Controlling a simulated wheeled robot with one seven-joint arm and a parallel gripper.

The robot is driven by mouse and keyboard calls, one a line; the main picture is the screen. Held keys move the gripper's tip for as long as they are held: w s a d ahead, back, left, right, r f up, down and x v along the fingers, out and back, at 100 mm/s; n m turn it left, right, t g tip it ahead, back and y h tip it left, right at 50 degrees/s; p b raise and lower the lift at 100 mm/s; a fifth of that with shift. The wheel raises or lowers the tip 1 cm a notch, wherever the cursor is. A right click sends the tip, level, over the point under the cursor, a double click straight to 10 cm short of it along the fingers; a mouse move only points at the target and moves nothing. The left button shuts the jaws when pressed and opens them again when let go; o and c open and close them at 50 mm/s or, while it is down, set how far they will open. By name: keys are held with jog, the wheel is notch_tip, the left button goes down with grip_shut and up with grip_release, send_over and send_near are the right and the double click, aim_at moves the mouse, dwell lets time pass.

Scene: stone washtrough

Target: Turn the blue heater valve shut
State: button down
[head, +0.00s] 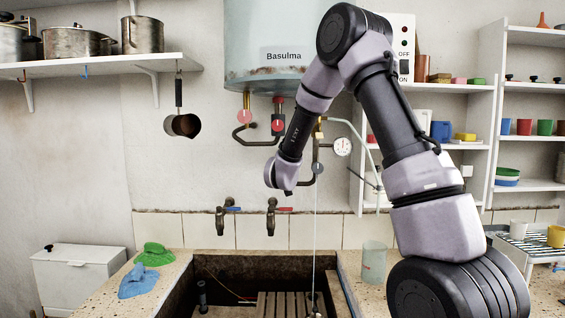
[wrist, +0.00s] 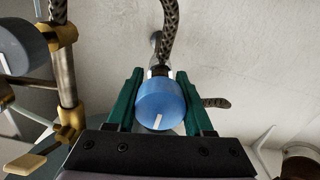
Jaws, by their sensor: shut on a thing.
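The blue heater valve (wrist: 160,104) is a round blue knob in the middle of the wrist view, with a white mark on its face toward the bottom of the picture. My gripper (wrist: 159,82) has its green fingers on both sides of the knob and is shut on it. A braided hose and a metal fitting show behind the knob. My fingers cannot be made out clearly there.
Red valves (head: 278,125) and bent pipes hang left of my forearm. Two taps (head: 271,216) stand above the stone trough (head: 180,291). In the wrist view, a brass pipe (wrist: 67,85) is at the left.

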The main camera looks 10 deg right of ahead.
jog(key=shift+d, duration=0.1)
jog(key=m, duration=0.4)
jog(key=shift+m, duration=0.4)
jog(key=m, duration=0.4)
jog(key=shift+d+m, duration=0.1)
jog(key=shift+m, duration=0.2)
jog(key=m, duration=0.4)
jog(key=shift+r+m, duration=0.1)
jog(key=shift+m, duration=2.1)
jog(key=shift+r, duration=0.1)
jog(key=shift+c, duration=1.4)
grip_release()
